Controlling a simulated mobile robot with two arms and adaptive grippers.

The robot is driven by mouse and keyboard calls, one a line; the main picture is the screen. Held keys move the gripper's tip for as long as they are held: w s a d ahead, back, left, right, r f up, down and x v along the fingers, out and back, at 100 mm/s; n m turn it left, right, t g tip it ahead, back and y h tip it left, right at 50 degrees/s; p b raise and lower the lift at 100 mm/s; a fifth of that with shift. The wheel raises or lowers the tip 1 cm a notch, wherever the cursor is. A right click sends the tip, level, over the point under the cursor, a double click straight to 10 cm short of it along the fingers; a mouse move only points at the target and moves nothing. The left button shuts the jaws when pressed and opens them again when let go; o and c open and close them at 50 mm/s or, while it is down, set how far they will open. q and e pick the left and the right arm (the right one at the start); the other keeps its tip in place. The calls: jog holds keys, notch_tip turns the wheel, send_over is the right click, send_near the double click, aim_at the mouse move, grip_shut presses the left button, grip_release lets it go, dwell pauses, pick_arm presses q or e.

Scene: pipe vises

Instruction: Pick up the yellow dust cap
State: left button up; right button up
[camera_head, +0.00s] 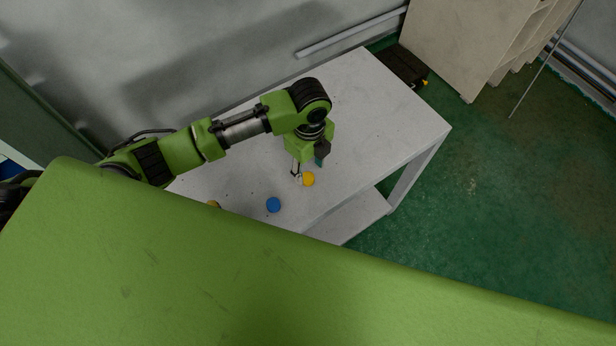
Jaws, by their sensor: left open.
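A yellow dust cap (308,179) lies on the white table near its front edge. My left gripper (306,170) points down just above and behind the cap in this view. It is open, with one finger close to the cap's left side. I cannot tell whether the finger touches it. My right gripper is not in view.
A blue cap (273,205) lies on the table (375,115) to the left of the yellow one. An orange-yellow object (213,204) is partly hidden by my green body. A dark case (402,65) and a beige shelf unit (465,40) stand behind. The table's right part is clear.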

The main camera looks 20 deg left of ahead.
aim_at(308, 177)
pick_arm(q)
jog(key=f, duration=0.1)
jog(key=f+p, duration=0.1)
jog(key=f, duration=0.1)
jog(key=shift+s+a+f, duration=0.2)
jog(key=shift+f, duration=0.1)
jog(key=shift+w+f, duration=0.15)
jog(key=shift+f, duration=0.45)
jog(key=c, duration=1)
jog(key=shift+r, duration=0.2)
